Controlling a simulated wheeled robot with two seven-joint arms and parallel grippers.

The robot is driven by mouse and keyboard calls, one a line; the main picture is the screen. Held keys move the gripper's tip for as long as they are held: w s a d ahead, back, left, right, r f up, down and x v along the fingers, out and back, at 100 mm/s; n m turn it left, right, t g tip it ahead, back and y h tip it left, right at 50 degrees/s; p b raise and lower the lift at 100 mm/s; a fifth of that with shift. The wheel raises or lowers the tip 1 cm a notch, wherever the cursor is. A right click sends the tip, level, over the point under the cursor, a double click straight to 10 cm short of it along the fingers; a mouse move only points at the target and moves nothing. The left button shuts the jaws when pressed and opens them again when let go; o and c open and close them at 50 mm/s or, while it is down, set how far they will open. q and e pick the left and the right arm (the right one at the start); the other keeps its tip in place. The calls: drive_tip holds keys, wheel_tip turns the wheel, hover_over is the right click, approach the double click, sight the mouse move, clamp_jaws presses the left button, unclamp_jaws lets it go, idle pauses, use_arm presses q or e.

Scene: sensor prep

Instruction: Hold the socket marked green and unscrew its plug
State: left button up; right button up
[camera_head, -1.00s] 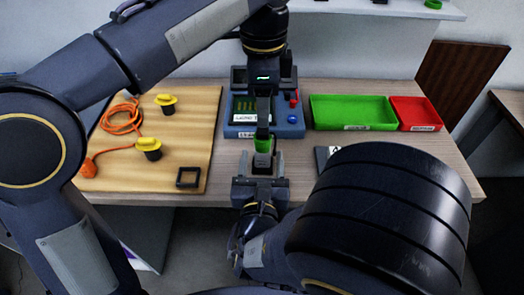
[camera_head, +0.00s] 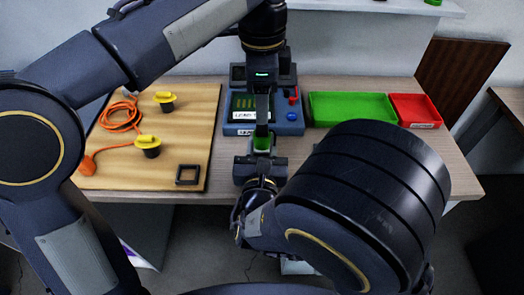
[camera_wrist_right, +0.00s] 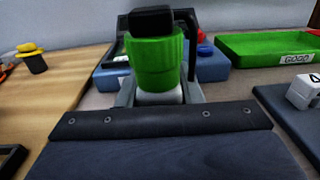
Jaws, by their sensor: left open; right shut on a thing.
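I cannot tell where socket ends and plug begins. My right gripper (camera_wrist_right: 160,98) has its grey jaws shut on the pale body, below the green. My left gripper (camera_head: 263,136) points down from above and is open; its dark fingers (camera_wrist_right: 172,24) show at the top and right side of the green piece in the right wrist view. Contact there is unclear.
A blue tester (camera_head: 262,128) stands just behind. A green tray (camera_head: 350,108) and a red tray (camera_head: 414,110) are at the back right. A wooden board (camera_head: 190,130) on the left holds yellow plugs (camera_head: 148,146), an orange cord (camera_head: 120,118) and a black square frame (camera_head: 188,175).

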sight(262, 128)
clamp_jaws()
use_arm(q)
drive_tip(key=m, duration=0.5)
drive_tip(key=shift+m, duration=0.4)
drive_tip(key=m, duration=1.6)
drive_tip(key=shift+f+m, duration=0.4)
drive_tip(key=shift+f, duration=3.6)
